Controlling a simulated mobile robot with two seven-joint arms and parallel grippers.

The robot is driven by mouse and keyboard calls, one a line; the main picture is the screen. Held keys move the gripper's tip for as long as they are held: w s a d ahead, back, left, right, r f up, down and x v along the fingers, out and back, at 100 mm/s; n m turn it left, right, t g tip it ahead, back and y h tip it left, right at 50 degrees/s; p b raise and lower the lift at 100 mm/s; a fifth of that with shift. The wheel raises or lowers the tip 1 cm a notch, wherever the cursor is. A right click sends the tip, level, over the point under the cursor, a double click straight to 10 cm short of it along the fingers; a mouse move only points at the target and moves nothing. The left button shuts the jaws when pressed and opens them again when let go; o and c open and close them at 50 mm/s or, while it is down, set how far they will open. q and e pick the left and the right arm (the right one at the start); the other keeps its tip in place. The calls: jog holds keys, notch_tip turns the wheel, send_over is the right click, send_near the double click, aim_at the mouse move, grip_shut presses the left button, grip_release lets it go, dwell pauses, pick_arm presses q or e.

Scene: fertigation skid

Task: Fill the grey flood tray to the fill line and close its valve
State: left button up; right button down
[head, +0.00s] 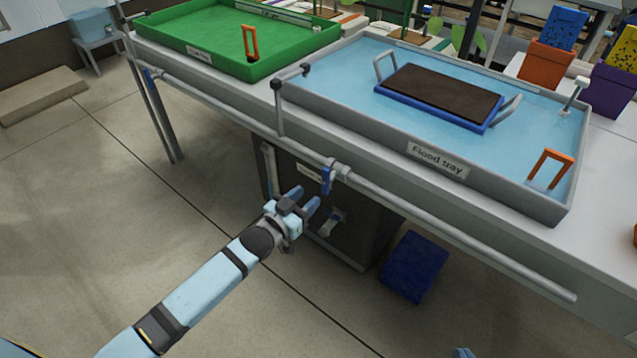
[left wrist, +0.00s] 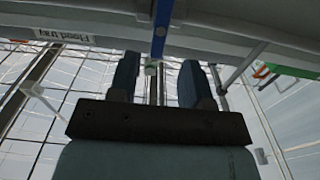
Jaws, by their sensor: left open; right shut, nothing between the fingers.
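The grey flood tray (head: 400,140), labelled "Flood tray", stands on the bench with a light blue, water-like surface. I cannot tell its level against a fill line. A blue valve lever (head: 327,181) hangs down from the pipe below the tray's front. My left gripper (head: 304,200) is open and empty just below and left of the lever. In the left wrist view the lever (left wrist: 160,35) lies ahead, roughly centred between the open fingertips (left wrist: 160,65), apparently not between them. Only a small tip of my right gripper (head: 463,353) shows at the bottom edge.
A blue planter (head: 480,127) of dark soil stands in the flood tray. An orange frame (head: 566,155) is at its right. A dark cabinet (head: 365,240) and blue block (head: 414,267) stand below the bench.

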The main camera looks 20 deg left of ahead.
pick_arm(q)
jog(key=v, duration=0.5)
jog(key=shift+s+a+p, duration=0.15)
jog(key=shift+s+p, duration=0.2)
dwell(1.0)
